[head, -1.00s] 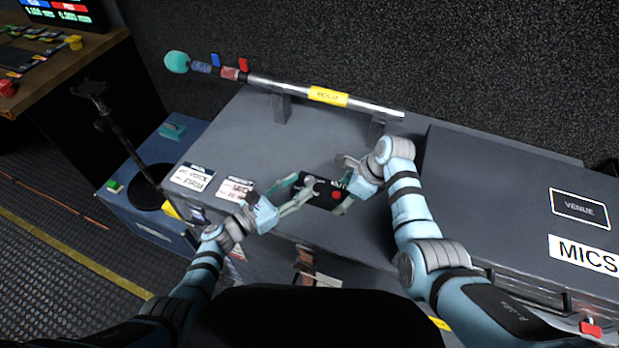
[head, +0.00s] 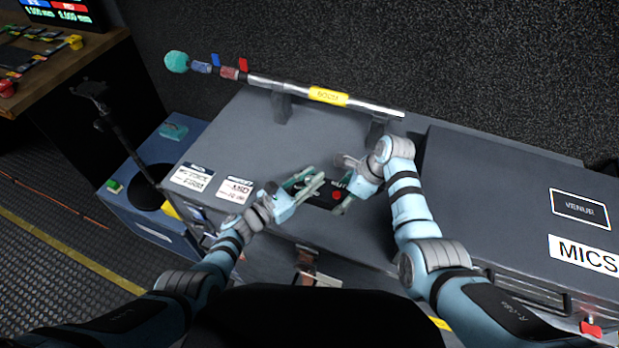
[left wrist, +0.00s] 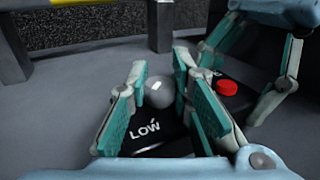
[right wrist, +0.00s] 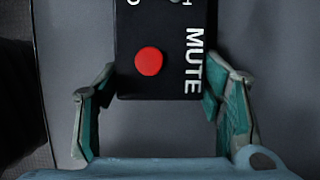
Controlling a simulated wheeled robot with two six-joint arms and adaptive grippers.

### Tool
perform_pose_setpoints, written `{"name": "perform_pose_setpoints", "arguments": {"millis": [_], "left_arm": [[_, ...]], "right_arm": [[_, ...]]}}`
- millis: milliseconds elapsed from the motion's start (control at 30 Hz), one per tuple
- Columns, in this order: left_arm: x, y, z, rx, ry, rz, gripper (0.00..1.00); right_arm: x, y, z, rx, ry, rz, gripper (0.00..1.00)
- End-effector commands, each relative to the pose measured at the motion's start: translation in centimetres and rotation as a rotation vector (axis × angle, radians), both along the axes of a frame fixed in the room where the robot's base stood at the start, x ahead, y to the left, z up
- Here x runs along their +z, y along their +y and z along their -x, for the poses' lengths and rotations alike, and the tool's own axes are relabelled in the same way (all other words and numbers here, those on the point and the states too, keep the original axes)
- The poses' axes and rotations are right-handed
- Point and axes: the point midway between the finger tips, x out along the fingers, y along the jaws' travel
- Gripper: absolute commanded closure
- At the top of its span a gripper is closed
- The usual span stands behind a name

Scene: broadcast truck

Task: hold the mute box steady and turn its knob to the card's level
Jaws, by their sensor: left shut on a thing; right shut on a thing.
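The black mute box (head: 322,199) lies on the grey case top, with a red button and the word MUTE at its right end. My right gripper (right wrist: 162,82) is shut on that end, one finger on each long side. The box's round silver knob (left wrist: 159,92) sits between the fingers of my left gripper (left wrist: 158,80), which is shut on it. The label LOW shows beside the knob; its other markings are mostly hidden by the fingers. Two white cards lie left of the box: a left card (head: 192,177) and a right card (head: 234,189), which seems to read MID.
A silver pole (head: 370,106) with a yellow label rests on brackets behind the box. A dark case (head: 490,190) marked VENUE and MICS stands at right. A thin stand (head: 125,138) rises at left. The case top behind the box is clear.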

Motion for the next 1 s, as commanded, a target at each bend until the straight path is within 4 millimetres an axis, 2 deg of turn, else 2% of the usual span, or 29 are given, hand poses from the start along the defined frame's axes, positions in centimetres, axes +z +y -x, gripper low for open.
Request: {"name": "perform_pose_setpoints", "arguments": {"millis": [233,500,533,633,1000], "left_arm": [[-0.05,0.01,0.12,0.226,0.003,0.003,1.00],[-0.07,0.15,0.05,0.247,0.004,-0.001,1.00],[-0.07,0.15,0.05,0.247,0.004,-0.001,0.77],[-0.06,0.13,0.05,0.246,0.004,-0.001,0.61],[-0.12,0.39,0.51,0.246,0.004,0.001,0.61]], "right_arm": [[-0.04,0.08,0.12,0.005,0.003,-0.001,0.75],[-0.03,0.08,0.10,0.004,0.002,-0.001,0.75],[-0.03,0.08,0.09,0.004,0.002,-0.001,0.75],[-0.03,0.07,0.09,0.003,0.003,-0.001,0.75],[-0.04,0.04,0.08,0.003,0.002,-0.001,0.75]]}}
